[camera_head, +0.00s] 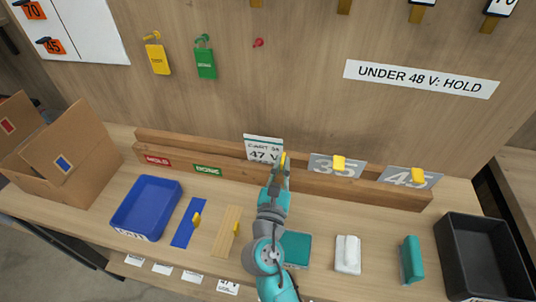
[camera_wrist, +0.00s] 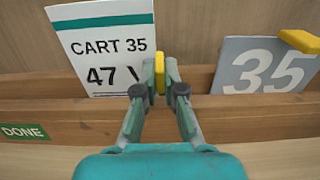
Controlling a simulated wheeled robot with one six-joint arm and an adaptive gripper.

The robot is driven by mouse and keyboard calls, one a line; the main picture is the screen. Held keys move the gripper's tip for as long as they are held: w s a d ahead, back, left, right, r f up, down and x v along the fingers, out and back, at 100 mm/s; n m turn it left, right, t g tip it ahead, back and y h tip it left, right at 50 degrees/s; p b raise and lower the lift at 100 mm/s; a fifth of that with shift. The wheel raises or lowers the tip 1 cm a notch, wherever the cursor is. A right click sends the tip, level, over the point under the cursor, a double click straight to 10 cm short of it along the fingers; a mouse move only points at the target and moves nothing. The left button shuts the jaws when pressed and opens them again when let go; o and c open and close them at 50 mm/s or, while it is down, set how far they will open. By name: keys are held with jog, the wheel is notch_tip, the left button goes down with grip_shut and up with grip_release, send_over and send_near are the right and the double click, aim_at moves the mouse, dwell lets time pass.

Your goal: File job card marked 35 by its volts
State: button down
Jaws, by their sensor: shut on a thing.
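The white job card (camera_head: 264,148) reads "CART 35" and 47 V under a green top band. It stands at the two-rail wooden rack (camera_head: 208,158), right of the green DONE label (camera_head: 207,170). In the wrist view the card (camera_wrist: 104,45) leans slightly and its lower edge is at the rail. My gripper (camera_head: 281,168) is shut on a yellow tab (camera_wrist: 159,72) at the card's right edge. Whether the card's foot rests in the groove cannot be told. The red HOLD label (camera_head: 158,160) is farther left. A sign (camera_head: 421,79) reads "UNDER 48 V: HOLD".
Grey plates 35 (camera_head: 325,167) and 45 (camera_head: 400,177) stand in the rack at right. A blue tray (camera_head: 147,206), blue strip (camera_head: 186,226) and wooden strip (camera_head: 226,231) lie at front left. A black bin (camera_head: 485,255) is far right. Yellow (camera_head: 158,59) and green tags (camera_head: 205,63) hang above.

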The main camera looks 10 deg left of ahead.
jog(key=shift+r, duration=0.9)
jog(key=shift+r, duration=0.35)
jog(key=shift+r, duration=0.2)
jog(key=shift+s+r, duration=1.25)
jog(key=shift+s, duration=0.2)
jog(key=shift+a, duration=0.1)
dwell(0.5)
